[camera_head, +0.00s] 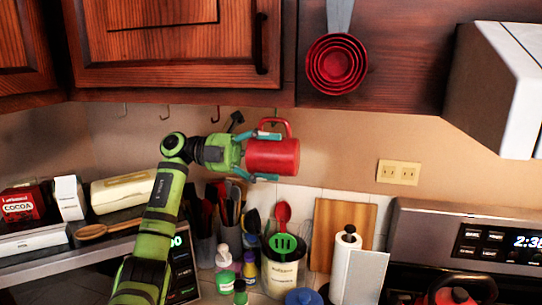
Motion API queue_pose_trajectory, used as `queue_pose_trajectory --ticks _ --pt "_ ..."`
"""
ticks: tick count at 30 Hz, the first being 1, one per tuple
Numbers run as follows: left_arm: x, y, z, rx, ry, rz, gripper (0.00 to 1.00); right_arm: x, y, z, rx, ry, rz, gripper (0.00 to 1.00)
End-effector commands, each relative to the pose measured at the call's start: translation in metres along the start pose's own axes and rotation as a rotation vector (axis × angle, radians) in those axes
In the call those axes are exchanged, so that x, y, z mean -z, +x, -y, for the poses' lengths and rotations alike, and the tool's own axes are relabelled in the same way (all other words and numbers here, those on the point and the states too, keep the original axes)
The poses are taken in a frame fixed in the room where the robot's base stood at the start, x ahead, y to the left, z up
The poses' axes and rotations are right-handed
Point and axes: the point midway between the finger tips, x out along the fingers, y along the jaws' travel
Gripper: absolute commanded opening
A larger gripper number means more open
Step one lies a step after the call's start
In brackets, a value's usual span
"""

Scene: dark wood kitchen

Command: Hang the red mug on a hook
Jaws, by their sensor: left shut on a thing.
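The red mug (272,157) is held in the air below the dark wood cabinet, its handle pointing up. My left gripper (262,156) is shut on it from the left, with one finger above and one below the mug's body. A row of hooks hangs under the cabinet. One hook (165,112) is well left of the mug, and another hook (216,114) is nearer, above my left gripper's wrist. I cannot tell whether the handle touches any hook. My right gripper does not show.
Red measuring cups (336,64) hang on the cabinet side at upper right. A utensil crock (283,272), bottles and a paper towel roll (345,262) stand on the counter below. A range hood (497,85) is at right. A shelf with boxes (68,198) is at left.

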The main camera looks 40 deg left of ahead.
Motion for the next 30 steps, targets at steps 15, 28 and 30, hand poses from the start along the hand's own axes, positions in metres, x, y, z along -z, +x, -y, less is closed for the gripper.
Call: queue_pose_trajectory --ticks 15,28,30 --pt "0.0 0.0 0.001 0.002 0.001 0.001 1.0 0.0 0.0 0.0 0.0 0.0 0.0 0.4" --pt "0.0 -0.008 -0.001 -0.003 -0.003 0.001 1.0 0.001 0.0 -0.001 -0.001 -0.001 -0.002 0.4" --pt "-0.001 -0.018 -0.001 -0.003 -0.003 0.003 1.0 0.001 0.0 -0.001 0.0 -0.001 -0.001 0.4"
